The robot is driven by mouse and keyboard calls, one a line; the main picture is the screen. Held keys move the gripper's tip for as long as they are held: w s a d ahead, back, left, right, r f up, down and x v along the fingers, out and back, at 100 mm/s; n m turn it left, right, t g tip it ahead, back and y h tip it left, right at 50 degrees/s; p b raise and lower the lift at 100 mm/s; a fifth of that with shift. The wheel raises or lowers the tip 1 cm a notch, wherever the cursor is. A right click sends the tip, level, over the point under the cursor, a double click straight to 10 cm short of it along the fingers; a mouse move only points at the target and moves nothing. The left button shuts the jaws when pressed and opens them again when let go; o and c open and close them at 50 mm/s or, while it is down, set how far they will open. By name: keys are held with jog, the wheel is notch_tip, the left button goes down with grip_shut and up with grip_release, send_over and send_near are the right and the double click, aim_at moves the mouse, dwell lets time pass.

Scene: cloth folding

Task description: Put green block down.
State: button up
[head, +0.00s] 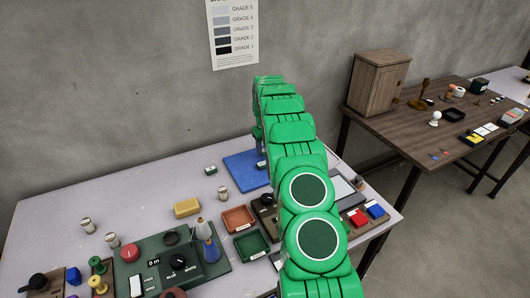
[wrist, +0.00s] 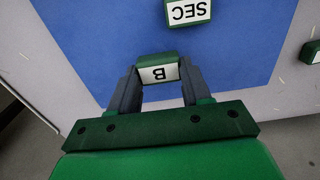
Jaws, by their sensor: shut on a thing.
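My gripper (wrist: 156,82) is shut on a green block (wrist: 157,58) with a white label reading "B". The block sits between the two grey fingers, over the edge area of the blue mat (wrist: 90,45); I cannot tell whether it touches the mat. Another green block labelled "SEC" (wrist: 188,12) lies on the mat just beyond it. In the head view the blue mat (head: 240,167) lies at the back of the pale table. My green arm hides much of the mat's right side and the held block there.
Another green block (head: 210,170) lies on the table left of the mat. Much of the back left table is clear.

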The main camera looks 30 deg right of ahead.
jog(key=shift+f, duration=1.15)
jog(key=shift+f, duration=0.2)
jog(key=o, duration=1)
jog(key=shift+r, duration=0.1)
